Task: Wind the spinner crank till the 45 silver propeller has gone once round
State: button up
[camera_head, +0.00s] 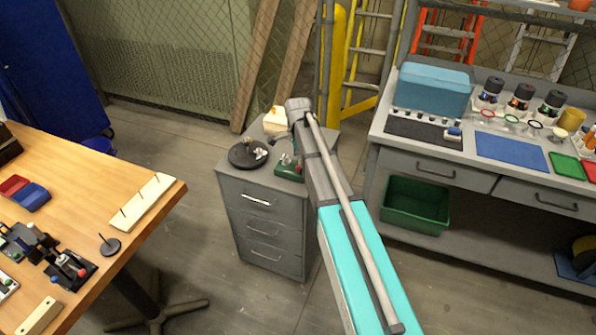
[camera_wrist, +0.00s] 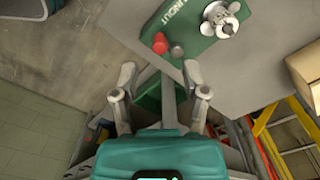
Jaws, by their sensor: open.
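The spinner's green base (camera_wrist: 195,40), lettered INPUT, lies on the grey cabinet top in the wrist view. A red knob (camera_wrist: 160,43), seemingly the crank's handle, stands at its edge beside a small grey round part (camera_wrist: 177,51). A silver finned part (camera_wrist: 222,18), perhaps a propeller, sits on the base; I cannot read a 45 on it. My gripper (camera_wrist: 158,70) is open and empty, apart from the red knob, which lies above the gap between the fingers in the picture. In the head view the green base (camera_head: 288,168) is partly hidden by my arm.
A black round plate (camera_head: 247,155) with silver pieces and a beige box (camera_head: 275,122) share the cabinet (camera_head: 262,207) top. A wooden table (camera_head: 90,180) stands at left, a grey workbench (camera_head: 435,160) at right. Floor shows between them.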

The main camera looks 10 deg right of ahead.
aim_at(298, 166)
jog(key=shift+f+b, duration=2.1)
jog(key=shift+f, duration=0.3)
grip_shut()
